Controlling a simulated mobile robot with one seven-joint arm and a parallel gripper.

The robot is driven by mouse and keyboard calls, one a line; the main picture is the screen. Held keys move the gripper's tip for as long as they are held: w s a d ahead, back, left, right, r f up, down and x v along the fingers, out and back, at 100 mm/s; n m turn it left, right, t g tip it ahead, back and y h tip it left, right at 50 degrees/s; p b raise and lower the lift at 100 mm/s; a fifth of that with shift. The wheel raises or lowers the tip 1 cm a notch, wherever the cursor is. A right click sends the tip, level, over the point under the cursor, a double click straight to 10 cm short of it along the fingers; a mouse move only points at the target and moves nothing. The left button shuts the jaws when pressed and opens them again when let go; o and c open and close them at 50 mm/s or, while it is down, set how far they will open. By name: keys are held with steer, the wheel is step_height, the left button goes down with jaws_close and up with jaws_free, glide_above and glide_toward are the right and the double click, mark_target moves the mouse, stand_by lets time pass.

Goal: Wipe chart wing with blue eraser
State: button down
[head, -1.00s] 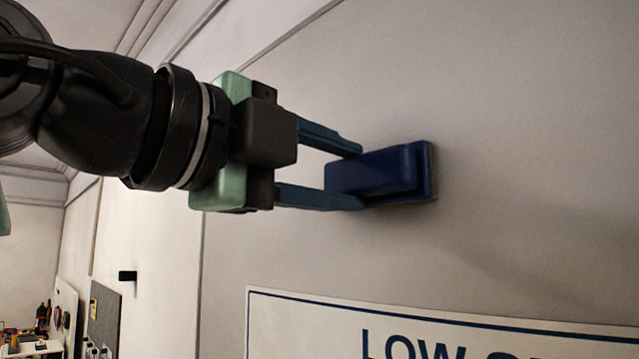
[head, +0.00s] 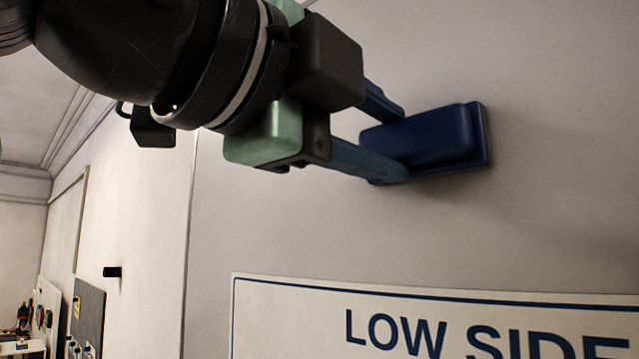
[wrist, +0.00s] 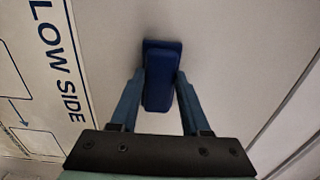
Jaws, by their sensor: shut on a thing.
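The blue eraser (head: 430,140) is a dark blue block with a wider base plate on its right side in the head view. Its base faces the pale grey panel (head: 570,200) and looks to be against it, though exact contact is hard to tell. My gripper (head: 400,145) is shut on the eraser, with one blue finger on each side. In the wrist view the eraser (wrist: 162,78) sits between the two fingertips of my gripper (wrist: 160,85). No marks are clearly visible on the panel around the eraser.
A white "LOW SIDE" sign (head: 440,310) with a blue border is on the panel below the eraser. A small black peg (head: 112,272) sticks out of the wall at left. Farther back at lower left is a grey board (head: 90,312). The panel right of the eraser is bare.

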mark_target(439, 129)
steer(key=shift+s+d+b, duration=0.3)
steer(key=shift+s+d, duration=1.1)
steer(key=w+a+p, duration=0.5)
steer(key=w+a, duration=0.3)
steer(key=shift+w+a, duration=0.3)
steer(key=shift+b+v, duration=0.35)
steer(key=shift+v, duration=2.6)
steer(key=shift+v, duration=1.65)
